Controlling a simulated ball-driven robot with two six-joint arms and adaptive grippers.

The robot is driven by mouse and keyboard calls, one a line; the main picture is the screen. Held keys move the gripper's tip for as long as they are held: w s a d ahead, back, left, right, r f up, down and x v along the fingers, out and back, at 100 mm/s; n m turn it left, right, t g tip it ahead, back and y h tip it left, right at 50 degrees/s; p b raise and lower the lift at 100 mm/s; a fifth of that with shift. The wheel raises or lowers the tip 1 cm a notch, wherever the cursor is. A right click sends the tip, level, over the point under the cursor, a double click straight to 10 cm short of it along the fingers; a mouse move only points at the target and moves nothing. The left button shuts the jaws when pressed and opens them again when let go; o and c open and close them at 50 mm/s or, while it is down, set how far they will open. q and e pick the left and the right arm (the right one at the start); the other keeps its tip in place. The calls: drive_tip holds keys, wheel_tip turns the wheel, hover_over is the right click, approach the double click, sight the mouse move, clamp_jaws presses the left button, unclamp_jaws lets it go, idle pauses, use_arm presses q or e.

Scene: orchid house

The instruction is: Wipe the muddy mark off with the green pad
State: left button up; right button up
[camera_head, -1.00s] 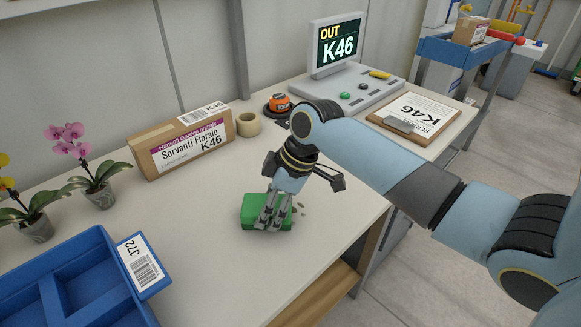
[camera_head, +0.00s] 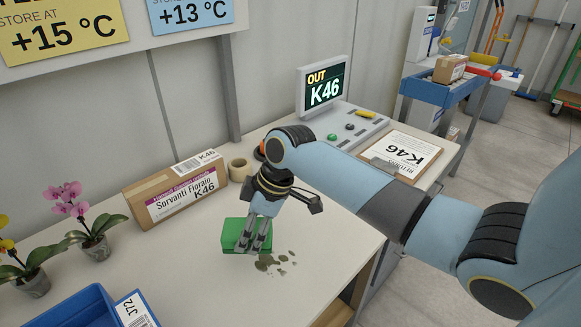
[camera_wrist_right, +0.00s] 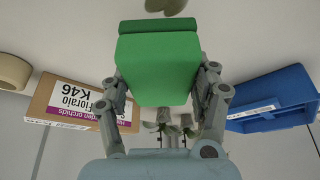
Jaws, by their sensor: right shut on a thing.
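The green pad (camera_head: 233,234) is a thick block on the white table. My right gripper (camera_head: 257,246) is shut on it from above; in the right wrist view the pad (camera_wrist_right: 158,65) sits between the two fingers. The muddy mark (camera_head: 270,261) is a group of dark olive blotches just right of and in front of the pad. Part of it (camera_wrist_right: 174,6) shows at the top edge of the right wrist view, beyond the pad. Whether any of the mark lies under the pad is hidden. My left gripper is not in view.
A cardboard box (camera_head: 176,194) labelled K46, a tape roll (camera_head: 240,169) and potted orchids (camera_head: 92,243) stand along the back. A blue tray (camera_head: 78,306) is at front left. A screen console (camera_head: 345,124) and a clipboard (camera_head: 402,153) are at right. The table front is clear.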

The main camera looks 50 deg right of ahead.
drive_tip(key=shift+r+p, duration=0.8)
drive_tip(key=shift+r, duration=0.3)
drive_tip(key=shift+f, duration=0.1)
